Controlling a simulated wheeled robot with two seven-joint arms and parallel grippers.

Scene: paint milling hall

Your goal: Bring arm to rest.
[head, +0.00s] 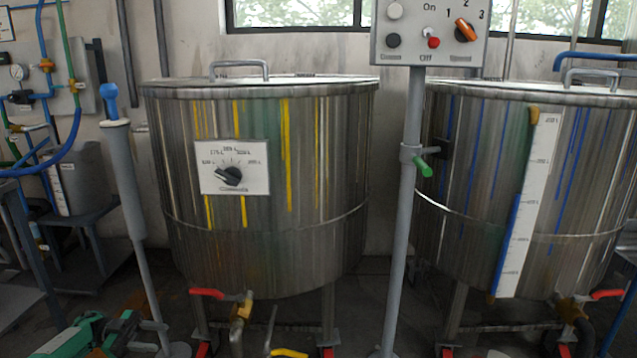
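No arm of mine stands out clearly in the head view. A green and dark grey shape (78,337) is cut off at the bottom left. I cannot tell whether it belongs to my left gripper or to a machine on the floor, and no pair of fingertips can be made out. Nothing held can be seen. My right gripper is not in view.
Two paint-streaked steel tanks (280,235) (465,175) stand ahead, with red-handled valves (207,292) below. A control box (432,52) sits on a grey post (402,235) between them. A blue-topped pole (128,180) and pipework (77,75) stand at left.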

